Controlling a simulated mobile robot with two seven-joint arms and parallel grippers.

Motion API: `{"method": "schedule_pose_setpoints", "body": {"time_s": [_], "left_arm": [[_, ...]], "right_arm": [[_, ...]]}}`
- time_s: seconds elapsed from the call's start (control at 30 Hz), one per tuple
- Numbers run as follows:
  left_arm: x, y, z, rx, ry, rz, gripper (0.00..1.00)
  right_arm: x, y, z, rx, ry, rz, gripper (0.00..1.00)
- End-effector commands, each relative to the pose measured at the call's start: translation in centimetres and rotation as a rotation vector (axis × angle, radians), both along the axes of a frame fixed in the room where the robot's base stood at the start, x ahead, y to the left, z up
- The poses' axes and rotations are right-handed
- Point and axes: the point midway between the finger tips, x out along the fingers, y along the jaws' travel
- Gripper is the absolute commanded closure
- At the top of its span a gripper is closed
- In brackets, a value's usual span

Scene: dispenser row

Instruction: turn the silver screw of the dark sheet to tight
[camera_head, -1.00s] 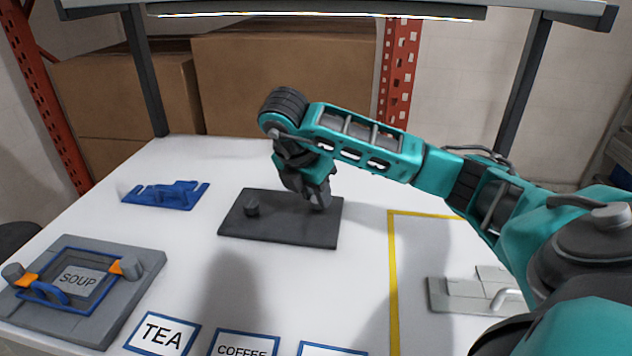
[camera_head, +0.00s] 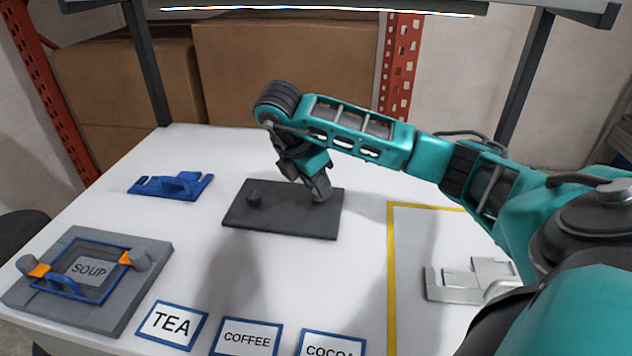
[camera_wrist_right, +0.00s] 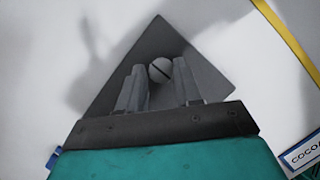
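The dark sheet (camera_head: 285,222) lies flat on the white table; it also shows turned like a diamond in the wrist view (camera_wrist_right: 205,72). The silver screw (camera_wrist_right: 160,70) has a round, slotted head, with its slot running diagonally in the wrist view. In the head view my gripper hides it. My right gripper (camera_head: 320,193) points down at the sheet's right part. Its two fingers stand on either side of the screw head, very close to it; whether they touch it I cannot tell. My left gripper is not in view.
A blue fixture (camera_head: 170,187) stands to the left. A grey plate (camera_head: 140,270) with the SOUP frame is at front left. TEA (camera_head: 172,325), COFFEE (camera_head: 247,338) and COCOA (camera_head: 330,344) labels line the front. A metal part (camera_head: 470,280) lies inside the yellow outline at right.

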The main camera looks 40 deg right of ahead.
Motion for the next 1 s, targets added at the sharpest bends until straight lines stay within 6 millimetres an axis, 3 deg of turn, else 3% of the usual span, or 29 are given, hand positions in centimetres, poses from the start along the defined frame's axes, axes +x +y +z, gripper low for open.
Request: {"method": "schedule_pose_setpoints", "body": {"time_s": [0.23, 0.53, 0.67, 0.83, 1.0], "left_arm": [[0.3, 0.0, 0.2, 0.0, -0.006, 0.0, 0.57], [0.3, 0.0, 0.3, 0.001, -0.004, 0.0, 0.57], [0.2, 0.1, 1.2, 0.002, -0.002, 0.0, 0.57], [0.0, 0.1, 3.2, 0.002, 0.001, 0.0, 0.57], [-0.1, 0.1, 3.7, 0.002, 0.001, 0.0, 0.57]], "right_arm": [[0.0, 0.0, 0.1, 0.001, -0.003, 0.001, 0.44], [0.0, 0.1, 0.3, 0.002, 0.001, 0.003, 0.43], [0.1, 0.6, 1.9, 0.001, -0.001, 0.005, 0.43], [0.1, 1.8, 5.3, 0.0, -0.003, 0.005, 0.43], [0.1, 2.9, 7.4, 0.0, -0.004, 0.004, 0.43]]}}
